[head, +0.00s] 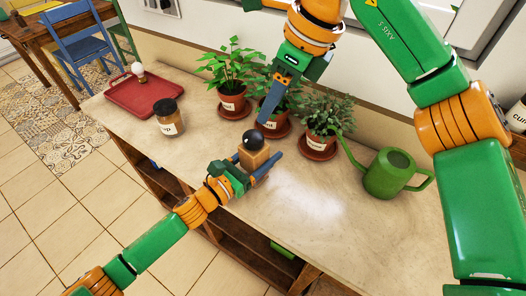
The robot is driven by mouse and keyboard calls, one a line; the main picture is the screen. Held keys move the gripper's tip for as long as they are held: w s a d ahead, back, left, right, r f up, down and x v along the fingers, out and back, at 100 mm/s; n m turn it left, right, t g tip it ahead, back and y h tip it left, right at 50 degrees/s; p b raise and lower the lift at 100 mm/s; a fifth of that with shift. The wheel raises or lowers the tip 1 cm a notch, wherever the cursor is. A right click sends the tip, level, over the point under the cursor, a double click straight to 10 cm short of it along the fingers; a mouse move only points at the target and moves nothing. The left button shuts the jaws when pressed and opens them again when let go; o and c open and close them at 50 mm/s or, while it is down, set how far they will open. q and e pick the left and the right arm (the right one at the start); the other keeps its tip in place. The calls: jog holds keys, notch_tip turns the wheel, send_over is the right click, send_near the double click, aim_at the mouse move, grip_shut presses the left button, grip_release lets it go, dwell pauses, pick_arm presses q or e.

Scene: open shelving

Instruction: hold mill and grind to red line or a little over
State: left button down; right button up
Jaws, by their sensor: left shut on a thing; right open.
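The mill (254,158) is a light wooden block with a dark round knob (253,140) on top. It appears upright at the middle of the counter. My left gripper (260,164) is shut on its body from the lower left. My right gripper (266,112) is open and points down just above and behind the knob, seemingly apart from it. A glass jar (169,122) with a dark lid and a white label stands to the left. I cannot make out a red line anywhere. The mill's lower part is partly hidden by the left fingers.
Three potted plants stand along the back: left (233,103), middle (274,127) behind my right gripper, and right (321,141). A green watering can (388,176) stands at right. A red tray (144,95) holds a small white-topped item. The counter (290,215) is clear in front.

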jog(key=shift+o, duration=0.2)
jog(key=o, duration=0.3)
jog(key=shift+f, duration=0.25)
jog(key=shift+o, duration=1.2)
jog(key=s+f+m+g+y, duration=0.1)
jog(key=s+a+f+m+g+y, duration=0.1)
jog(key=f+y, duration=0.1)
jog(key=s+a+f+m+g+y, duration=0.1)
jog(key=m+y, duration=0.1)
jog(key=shift+a+f, duration=0.15)
jog(key=shift+a, duration=0.1)
jog(key=m+t+y, duration=0.8)
jog(key=m, duration=2.3)
send_near(244, 136)
jog(key=shift+t, duration=0.3)
jog(key=x, duration=0.6)
jog(key=f+x, duration=0.1)
jog(key=x, duration=0.3)
jog(key=shift+w, duration=0.25)
jog(key=shift+w+a, duration=0.25)
jog(key=shift+a, duration=0.25)
grip_shut()
